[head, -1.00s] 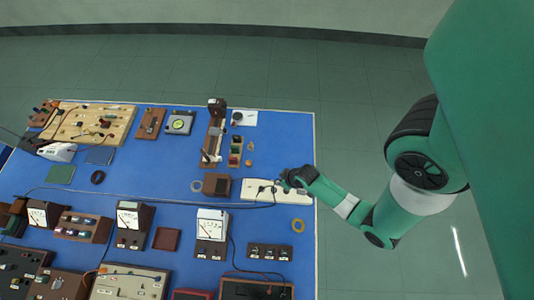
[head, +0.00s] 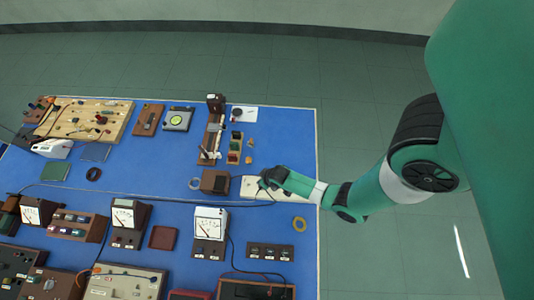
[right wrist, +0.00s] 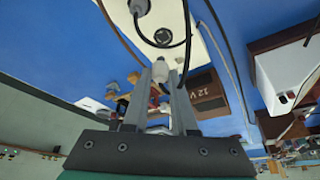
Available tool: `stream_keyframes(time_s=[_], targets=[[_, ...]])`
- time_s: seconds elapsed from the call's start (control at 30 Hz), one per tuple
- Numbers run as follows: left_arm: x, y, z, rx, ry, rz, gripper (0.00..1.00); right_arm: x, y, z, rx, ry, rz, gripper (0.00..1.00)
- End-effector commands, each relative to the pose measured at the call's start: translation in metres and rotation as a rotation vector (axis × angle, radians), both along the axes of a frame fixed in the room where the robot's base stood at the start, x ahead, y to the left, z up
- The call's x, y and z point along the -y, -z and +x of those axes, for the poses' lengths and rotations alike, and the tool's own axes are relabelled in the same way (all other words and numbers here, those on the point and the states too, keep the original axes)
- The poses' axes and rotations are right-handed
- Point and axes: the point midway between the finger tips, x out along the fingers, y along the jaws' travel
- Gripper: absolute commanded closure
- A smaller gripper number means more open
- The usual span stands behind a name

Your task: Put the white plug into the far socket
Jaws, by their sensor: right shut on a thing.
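The white socket strip (head: 249,188) lies on the blue bench near its right edge, partly covered by my right gripper (head: 266,180). In the right wrist view, my right gripper (right wrist: 161,78) is shut on the white plug (right wrist: 160,70), held between its fingertips. A grey plug (right wrist: 140,6) and a dark round part (right wrist: 163,37) with a black cable looping by it show just beyond the held plug, on or over the strip. I cannot tell whether the held plug touches the strip. The far socket is not clearly seen. My left gripper is not in view.
A brown box (head: 215,181) stands just left of the strip; its "12 V" label shows in the wrist view. Meters (head: 210,225) stand in front.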

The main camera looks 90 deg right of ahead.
Motion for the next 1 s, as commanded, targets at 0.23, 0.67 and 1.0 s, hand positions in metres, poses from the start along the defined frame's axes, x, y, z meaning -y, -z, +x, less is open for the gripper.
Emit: stream_keyframes(time_s=[0.23,0.67,1.0], targets=[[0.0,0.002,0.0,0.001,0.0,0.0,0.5,-0.002,0.002,0.003,0.002,-0.01,-0.002,1.0],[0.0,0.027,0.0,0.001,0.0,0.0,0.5,-0.002,0.027,0.002,0.003,-0.009,-0.001,1.0],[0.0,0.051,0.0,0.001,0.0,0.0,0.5,-0.002,0.05,0.002,0.003,-0.009,-0.001,1.0]])
